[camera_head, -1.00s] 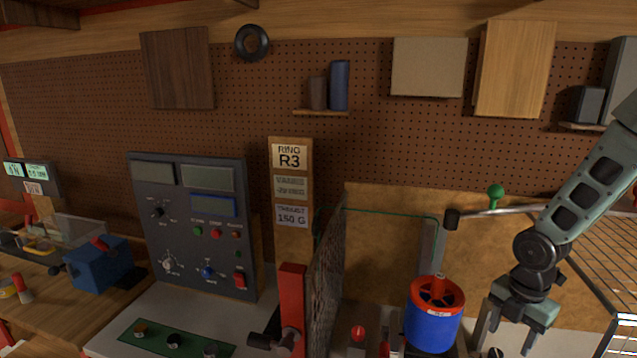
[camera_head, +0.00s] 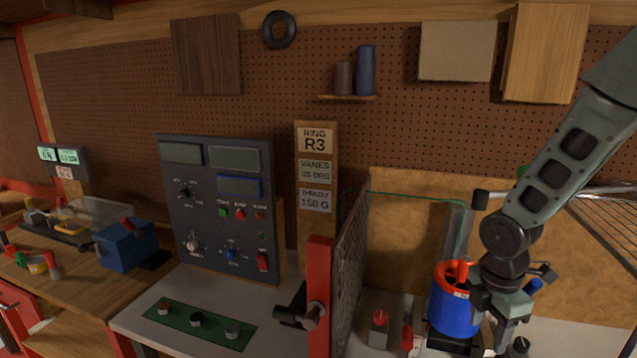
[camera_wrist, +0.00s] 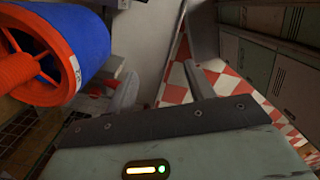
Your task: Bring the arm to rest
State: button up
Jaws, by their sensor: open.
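My gripper (camera_head: 490,338) is at the lower right of the head view, pointing down, just right of the ducted rotor and overlapping its right edge in the picture. The rotor has a blue drum (camera_head: 450,312) and a red-orange rim (camera_head: 451,280). In the wrist view my gripper (camera_wrist: 160,88) has its two fingers apart, with nothing between them. The rotor's blue side (camera_wrist: 80,40) and orange rim (camera_wrist: 68,85) fill the upper left there, beside the left finger. I cannot tell whether gripper and rotor touch. My arm slants down from the upper right.
A mesh screen (camera_head: 350,270) with a red post (camera_head: 319,290) stands left of the rotor. A grey control panel (camera_head: 222,205) and a green button strip (camera_head: 200,325) are farther left. A wire rack (camera_head: 610,225) is at right. The wrist view shows a red-and-white checkered floor (camera_wrist: 235,85).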

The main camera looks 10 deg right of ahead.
jog(key=s+a+f+m+b, duration=0.1)
jog(key=s+a+m+b, duration=0.2)
jog(key=a, duration=0.6)
jog(key=s+a+f+m+b, duration=0.1)
jog(key=a+m+b, duration=0.1)
jog(key=a+b, duration=0.5)
jog(key=s+a+m+y+b, duration=0.1)
jog(key=s+a+m, duration=0.3)
jog(key=s+a, duration=0.6)
jog(key=shift+a+f+b, duration=0.3)
jog(key=shift+a+b, duration=0.4)
jog(key=shift+a, duration=0.15)
